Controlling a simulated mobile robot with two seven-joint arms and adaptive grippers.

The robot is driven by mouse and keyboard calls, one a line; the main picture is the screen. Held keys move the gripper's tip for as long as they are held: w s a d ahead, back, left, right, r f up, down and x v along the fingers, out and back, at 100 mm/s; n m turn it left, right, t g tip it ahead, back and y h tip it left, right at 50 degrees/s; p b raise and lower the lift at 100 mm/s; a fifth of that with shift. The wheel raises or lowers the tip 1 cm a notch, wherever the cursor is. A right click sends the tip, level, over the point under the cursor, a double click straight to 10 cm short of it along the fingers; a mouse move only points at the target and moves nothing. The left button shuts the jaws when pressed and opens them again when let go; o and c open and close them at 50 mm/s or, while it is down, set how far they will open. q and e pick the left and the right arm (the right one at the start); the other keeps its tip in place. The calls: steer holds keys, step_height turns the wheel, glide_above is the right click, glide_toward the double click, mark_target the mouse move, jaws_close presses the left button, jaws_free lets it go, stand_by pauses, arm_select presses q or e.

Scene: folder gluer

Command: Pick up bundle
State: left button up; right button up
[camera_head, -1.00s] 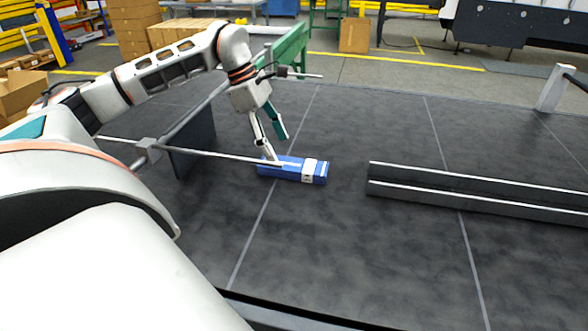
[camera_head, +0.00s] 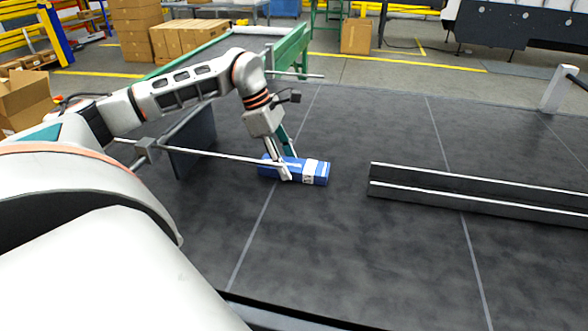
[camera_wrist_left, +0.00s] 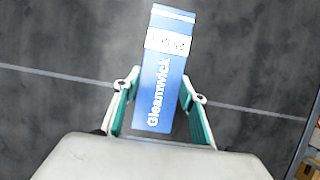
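The bundle (camera_head: 315,172) is a blue block with a white band and lies flat on the dark table (camera_head: 360,255). In the left wrist view the bundle (camera_wrist_left: 156,80) shows the word "Gleamwick" and reaches between the fingers. My left gripper (camera_head: 283,172) is lowered at the bundle's left part, one finger in front of it and the other behind. In the left wrist view the left gripper (camera_wrist_left: 158,92) is open, with gaps between the fingers and the bundle's sides. My right gripper is not in view.
A long metal rail (camera_head: 480,195) lies to the right. The table's near middle is clear.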

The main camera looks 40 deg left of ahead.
mark_target(287, 163)
arm_select(q)
steer(key=shift+r, duration=0.1)
step_height(287, 163, up, 20)
steer(key=p, duration=0.4)
stand_by(0.3)
